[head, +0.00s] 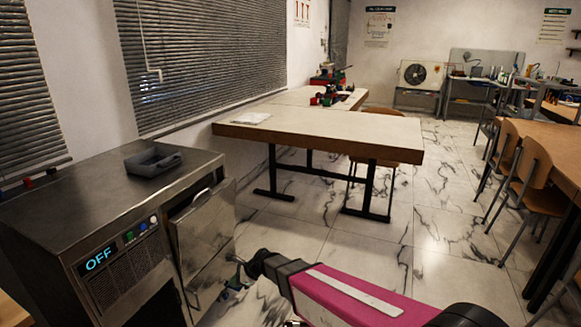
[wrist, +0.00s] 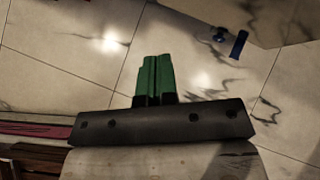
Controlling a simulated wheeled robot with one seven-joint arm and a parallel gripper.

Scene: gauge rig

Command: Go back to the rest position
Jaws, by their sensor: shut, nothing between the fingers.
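My gripper shows in the wrist view (wrist: 155,80) with its two green fingers pressed together and nothing between them. In the head view my magenta arm reaches in from the lower right, and its dark end stops just right of the open door (head: 205,243) of a steel cabinet (head: 75,190). The fingers are small and hard to make out there. The gripper hangs over the marble floor, and I cannot tell whether it touches the door.
A long table (head: 330,131) stands behind. Wooden chairs (head: 535,165) line a table at right. A small blue piece (wrist: 238,45) shows in the wrist view. Marble floor (head: 440,220) is clear mid-right.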

